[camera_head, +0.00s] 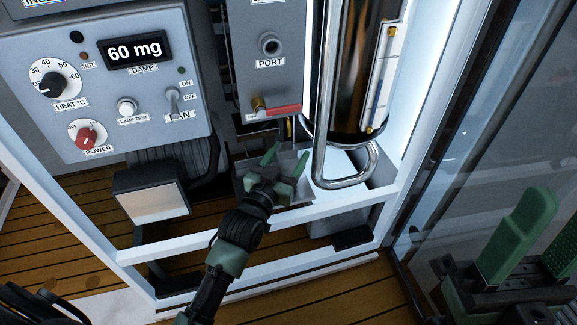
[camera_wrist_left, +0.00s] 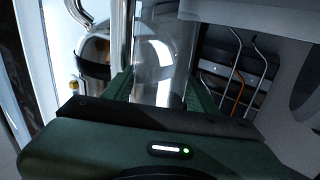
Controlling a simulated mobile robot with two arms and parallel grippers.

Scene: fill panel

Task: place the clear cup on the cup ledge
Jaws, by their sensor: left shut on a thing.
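My left gripper (camera_head: 285,165) is in the opening below the port, its two green fingers pointing up and away. In the left wrist view its fingers (camera_wrist_left: 163,88) are shut on the clear cup (camera_wrist_left: 158,62), which is see-through and stands up between them. In the head view the cup is too faint to make out. A grey metal ledge (camera_head: 297,194), which looks like the cup ledge, lies around and behind the fingers, partly hidden by them. I cannot tell whether the cup touches it. My right gripper (camera_head: 551,228) is at the lower right, fingers apart, partly cut off.
The port (camera_head: 270,45) and a small brass tap with a red handle (camera_head: 284,111) are above the gripper. A shiny tank (camera_head: 350,70) with a bent chrome pipe (camera_head: 345,182) stands close on the right. A white frame bar (camera_head: 330,208) crosses in front. The control panel (camera_head: 110,80) is at left.

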